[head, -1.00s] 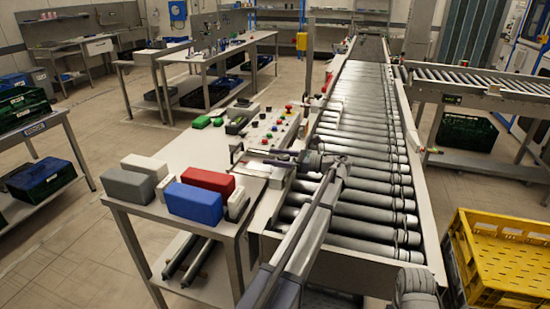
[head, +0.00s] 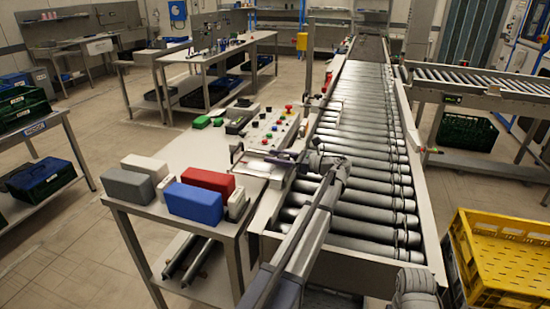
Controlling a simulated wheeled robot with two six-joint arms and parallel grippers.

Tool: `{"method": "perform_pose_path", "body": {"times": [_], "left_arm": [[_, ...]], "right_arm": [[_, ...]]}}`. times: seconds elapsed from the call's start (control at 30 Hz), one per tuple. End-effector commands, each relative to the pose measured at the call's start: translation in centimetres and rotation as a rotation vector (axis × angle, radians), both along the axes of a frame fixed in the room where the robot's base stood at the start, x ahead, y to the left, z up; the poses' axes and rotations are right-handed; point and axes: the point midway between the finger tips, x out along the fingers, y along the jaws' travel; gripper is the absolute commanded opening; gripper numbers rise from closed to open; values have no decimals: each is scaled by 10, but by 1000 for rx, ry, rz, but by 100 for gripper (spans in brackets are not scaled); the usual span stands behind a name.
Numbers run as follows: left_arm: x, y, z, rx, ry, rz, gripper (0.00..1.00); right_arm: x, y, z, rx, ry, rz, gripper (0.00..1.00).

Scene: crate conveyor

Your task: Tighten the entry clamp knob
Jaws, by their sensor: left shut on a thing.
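My left arm comes up from the bottom over the near rollers and bends left. Its gripper (head: 266,158) sits low at the conveyor's left rail, beside the control panel. It is shut on what I take to be the entry clamp knob. The knob itself is too small and too covered by the gripper to make out. A small dark upright part (head: 233,153) stands at the panel edge just left of the gripper. My right gripper does not show; only a grey part of my right arm is at the bottom right.
The roller conveyor (head: 360,130) runs away from me and carries no crate. A side table holds a grey box (head: 127,186), a blue box (head: 192,203) and a red box (head: 208,182). The control panel (head: 270,128) has several buttons. A yellow crate (head: 500,255) stands at right.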

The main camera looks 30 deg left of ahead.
Motion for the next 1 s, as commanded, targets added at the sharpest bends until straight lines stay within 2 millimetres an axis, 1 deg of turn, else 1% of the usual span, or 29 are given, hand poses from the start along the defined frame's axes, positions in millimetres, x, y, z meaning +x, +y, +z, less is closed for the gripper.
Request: {"method": "perform_pose_path", "body": {"times": [0.03,0.17,0.4,0.6,0.8,1.0], "left_arm": [[-2,-1,0,0,0,-29,0],[-1,0,0,0,0,-116,0],[4,0,0,0,0,-279,0],[8,0,0,0,0,-383,0],[12,0,0,0,0,-444,0],[13,-1,0,0,0,-465,0]], "right_arm": [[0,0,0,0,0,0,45],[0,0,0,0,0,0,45],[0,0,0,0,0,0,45],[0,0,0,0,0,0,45],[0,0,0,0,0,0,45],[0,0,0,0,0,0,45]]}}
